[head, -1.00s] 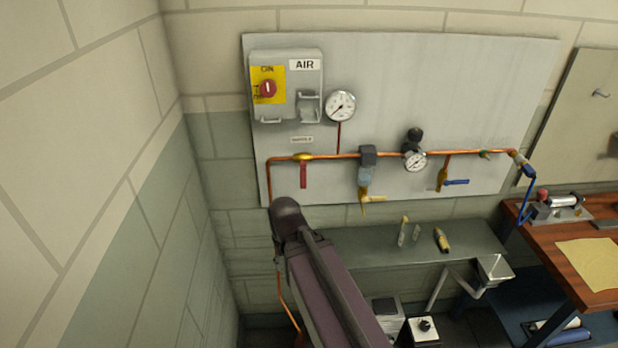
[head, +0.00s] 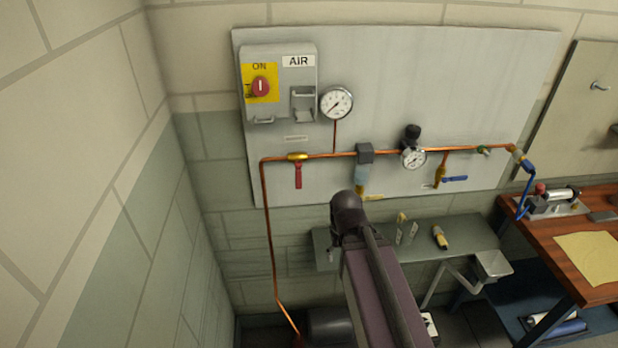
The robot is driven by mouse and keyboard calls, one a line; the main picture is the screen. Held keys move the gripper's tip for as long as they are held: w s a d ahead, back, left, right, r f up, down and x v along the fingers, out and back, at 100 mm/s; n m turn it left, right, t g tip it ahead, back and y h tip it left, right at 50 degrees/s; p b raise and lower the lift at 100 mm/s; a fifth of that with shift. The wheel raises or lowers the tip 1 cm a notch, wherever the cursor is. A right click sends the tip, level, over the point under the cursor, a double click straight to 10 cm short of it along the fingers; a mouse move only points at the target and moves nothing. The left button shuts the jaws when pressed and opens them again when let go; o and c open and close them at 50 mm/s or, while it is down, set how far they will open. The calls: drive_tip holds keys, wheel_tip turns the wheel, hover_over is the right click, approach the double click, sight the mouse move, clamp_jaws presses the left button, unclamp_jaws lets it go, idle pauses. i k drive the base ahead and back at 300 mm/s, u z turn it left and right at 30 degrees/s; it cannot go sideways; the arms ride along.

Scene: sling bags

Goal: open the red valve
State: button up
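The red valve (head: 298,174) sits on the horizontal copper pipe, left of the middle of the grey wall panel. Its yellow-brass body is on the pipe, and its red handle hangs straight down, across the pipe. My arm, a purple link with a dark rounded joint at its top, rises from the bottom of the head view to the right of and below the valve. It is apart from the red handle in the picture. My gripper cannot be made out; only arm parts show.
The panel also holds an AIR switch box (head: 279,84), a gauge (head: 336,103), a regulator (head: 413,158) and a blue-handled valve (head: 454,179). A grey shelf (head: 465,232) with small items is below. A wooden bench (head: 545,237) stands right. A wall bounds the left.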

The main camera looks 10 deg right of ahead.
sight(299, 164)
drive_tip(key=z, duration=0.1)
drive_tip(key=k, duration=1.45)
drive_tip(key=u, duration=0.6)
drive_tip(key=i, duration=1)
drive_tip(key=z, duration=0.05)
